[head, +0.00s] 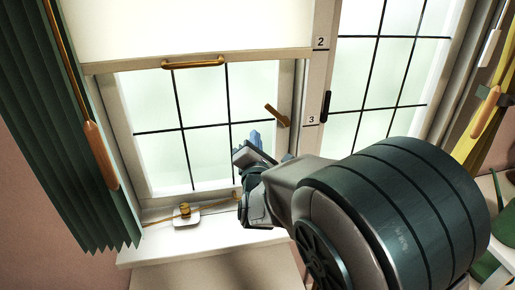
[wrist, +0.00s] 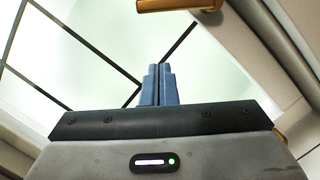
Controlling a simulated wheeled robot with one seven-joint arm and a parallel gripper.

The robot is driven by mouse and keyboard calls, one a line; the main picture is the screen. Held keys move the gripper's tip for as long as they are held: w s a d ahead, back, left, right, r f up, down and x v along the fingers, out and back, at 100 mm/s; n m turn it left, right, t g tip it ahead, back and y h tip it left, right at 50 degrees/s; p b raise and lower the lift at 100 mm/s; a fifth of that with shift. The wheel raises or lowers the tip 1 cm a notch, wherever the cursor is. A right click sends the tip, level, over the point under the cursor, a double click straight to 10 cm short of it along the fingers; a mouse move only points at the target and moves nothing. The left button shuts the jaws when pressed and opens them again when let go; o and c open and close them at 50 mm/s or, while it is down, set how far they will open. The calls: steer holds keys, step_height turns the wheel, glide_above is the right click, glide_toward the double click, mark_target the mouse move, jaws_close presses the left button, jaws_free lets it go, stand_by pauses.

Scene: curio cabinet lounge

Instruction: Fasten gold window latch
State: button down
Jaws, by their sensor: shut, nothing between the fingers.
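The gold latch (head: 275,114) is on the right side of the left window's frame. Its lever slants up and left from its mount, over the glass. In the wrist view the gold latch (wrist: 178,4) shows at the top edge, partly cut off. My gripper (head: 255,138) is in front of the lower right of the left window, below and left of the latch and apart from it. In the wrist view the blue fingers of my gripper (wrist: 160,72) are together, with nothing between them, pointing towards the glass.
A blind with a gold bar handle (head: 193,63) covers the window's top. A white base with a gold knob (head: 185,211) sits on the sill (head: 150,248). A green curtain (head: 55,110) and a wooden cord pull (head: 101,155) hang left. A black handle (head: 326,107) is on the right window.

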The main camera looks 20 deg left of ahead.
mark_target(277, 114)
steer(key=w+r, duration=0.1)
steer(key=w, duration=0.1)
steer(key=w+d+r+p, duration=0.1)
steer(key=w+r, duration=0.1)
steer(key=shift+w+d+r+p, duration=0.1)
steer(key=shift+d+r+p, duration=0.1)
steer(key=shift+p, duration=0.1)
steer(key=shift+d, duration=0.15)
steer(key=shift+a+r, duration=0.15)
steer(key=shift+a, duration=0.05)
